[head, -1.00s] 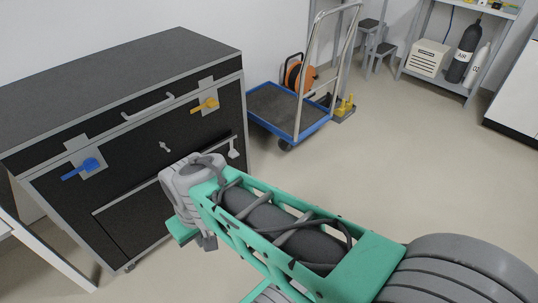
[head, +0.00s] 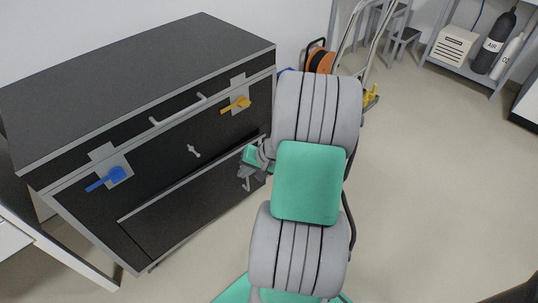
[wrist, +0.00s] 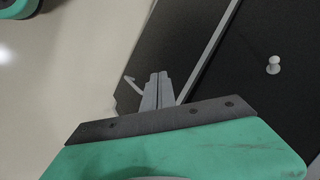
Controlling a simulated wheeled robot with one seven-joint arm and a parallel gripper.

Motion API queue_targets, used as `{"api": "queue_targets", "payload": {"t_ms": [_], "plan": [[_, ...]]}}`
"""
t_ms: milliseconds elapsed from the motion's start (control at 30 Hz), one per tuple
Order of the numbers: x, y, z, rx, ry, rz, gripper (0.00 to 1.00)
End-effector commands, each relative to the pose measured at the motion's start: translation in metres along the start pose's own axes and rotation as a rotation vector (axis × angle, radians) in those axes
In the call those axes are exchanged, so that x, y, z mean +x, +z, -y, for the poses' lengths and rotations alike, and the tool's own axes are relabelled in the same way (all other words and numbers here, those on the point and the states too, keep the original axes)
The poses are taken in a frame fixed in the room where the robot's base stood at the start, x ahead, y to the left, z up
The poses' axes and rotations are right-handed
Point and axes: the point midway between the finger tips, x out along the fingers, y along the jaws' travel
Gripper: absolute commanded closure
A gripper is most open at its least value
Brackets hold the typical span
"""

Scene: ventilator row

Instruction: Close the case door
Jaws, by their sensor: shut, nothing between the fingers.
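The case (head: 140,75) is a large black box with grey edging, at the left of the head view. Its front carries a blue latch (head: 108,178), a yellow latch (head: 237,104) and a small grey knob (head: 194,151) between them. Below them is a dark door panel (head: 185,210) with a grey upper edge; I cannot tell how far it stands open. The panel and its edge (wrist: 207,50) also show in the wrist view. My gripper (wrist: 157,76) is shut and empty, close in front of the panel near a small hook (wrist: 131,82). Contact is unclear.
A white table (head: 15,238) stands at the left by the case. Behind my arm are an orange reel (head: 321,61) and a trolley handle (head: 383,40). A shelf with gas cylinders (head: 497,42) stands at the back right. The floor (head: 430,190) at the right is clear.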

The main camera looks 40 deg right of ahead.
Motion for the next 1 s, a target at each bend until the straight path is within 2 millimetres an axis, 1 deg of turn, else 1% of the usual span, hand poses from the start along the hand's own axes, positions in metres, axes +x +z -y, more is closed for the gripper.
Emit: {"api": "queue_targets", "payload": {"t_ms": [33,67,100,200,300,400,467,567,900,933,1000], "plan": [[-0.001,-0.018,-0.040,0.151,-0.068,-0.066,1.00],[-0.003,-0.029,-0.059,0.227,-0.111,-0.114,1.00],[-0.006,-0.039,-0.083,0.320,-0.167,-0.175,1.00],[-0.017,-0.054,-0.133,0.507,-0.282,-0.314,1.00],[-0.027,-0.060,-0.161,0.610,-0.351,-0.402,1.00],[-0.028,-0.063,-0.170,0.643,-0.376,-0.433,1.00],[-0.022,-0.066,-0.169,0.643,-0.377,-0.433,1.00],[-0.007,-0.072,-0.166,0.639,-0.375,-0.431,1.00],[0.057,-0.108,-0.152,0.637,-0.373,-0.429,1.00],[0.062,-0.112,-0.150,0.637,-0.374,-0.429,1.00],[0.066,-0.122,-0.141,0.634,-0.374,-0.431,1.00]]}}
